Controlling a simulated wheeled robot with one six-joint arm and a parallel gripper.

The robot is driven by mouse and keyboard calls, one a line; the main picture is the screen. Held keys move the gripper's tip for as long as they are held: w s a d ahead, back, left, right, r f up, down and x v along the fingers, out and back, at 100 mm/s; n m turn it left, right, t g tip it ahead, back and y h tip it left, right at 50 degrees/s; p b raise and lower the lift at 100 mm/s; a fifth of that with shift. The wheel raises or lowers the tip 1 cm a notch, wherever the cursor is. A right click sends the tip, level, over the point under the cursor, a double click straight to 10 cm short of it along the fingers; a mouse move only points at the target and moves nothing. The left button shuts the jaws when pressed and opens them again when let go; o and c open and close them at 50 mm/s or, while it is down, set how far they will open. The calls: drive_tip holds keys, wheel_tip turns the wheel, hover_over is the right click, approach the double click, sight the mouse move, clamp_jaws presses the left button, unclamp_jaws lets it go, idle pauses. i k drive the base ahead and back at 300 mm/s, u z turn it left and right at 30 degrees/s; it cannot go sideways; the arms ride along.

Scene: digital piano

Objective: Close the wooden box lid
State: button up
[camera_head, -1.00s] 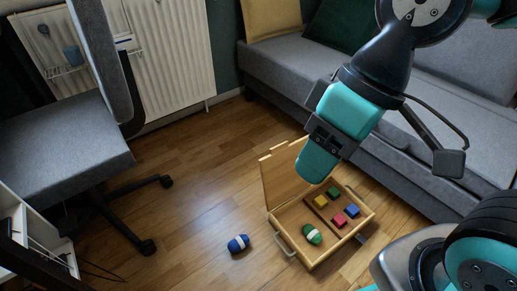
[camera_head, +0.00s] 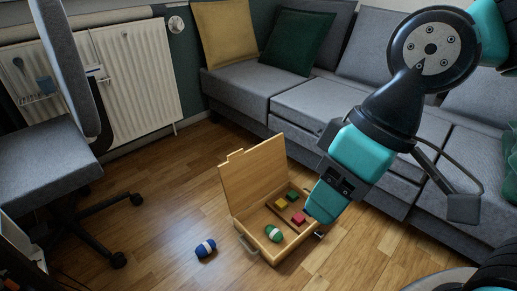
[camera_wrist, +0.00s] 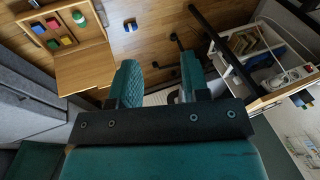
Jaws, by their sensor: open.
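The wooden box (camera_head: 276,262) stands on the floor with its lid (camera_head: 255,174) raised, roughly upright, on its left back side. Inside are a green-and-white bundle (camera_head: 273,233) and small blocks, among them a yellow block (camera_head: 281,203) and a red block (camera_head: 298,218). My gripper (camera_head: 325,201) is to the right of the lid, in front of the box's right end in the picture, hiding part of it. In the wrist view my gripper (camera_wrist: 158,82) is open with nothing between its fingers. The lid (camera_wrist: 86,71) and box show there at upper left, apart from the fingers.
A blue-and-white bundle (camera_head: 206,249) lies on the floor left of the box. A grey sofa (camera_head: 300,98) runs behind the box and along the right. An office chair (camera_head: 45,167) and a radiator (camera_head: 128,80) are at left.

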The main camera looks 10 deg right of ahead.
sight(247, 177)
drive_tip(key=z, duration=0.05)
drive_tip(key=i, duration=1)
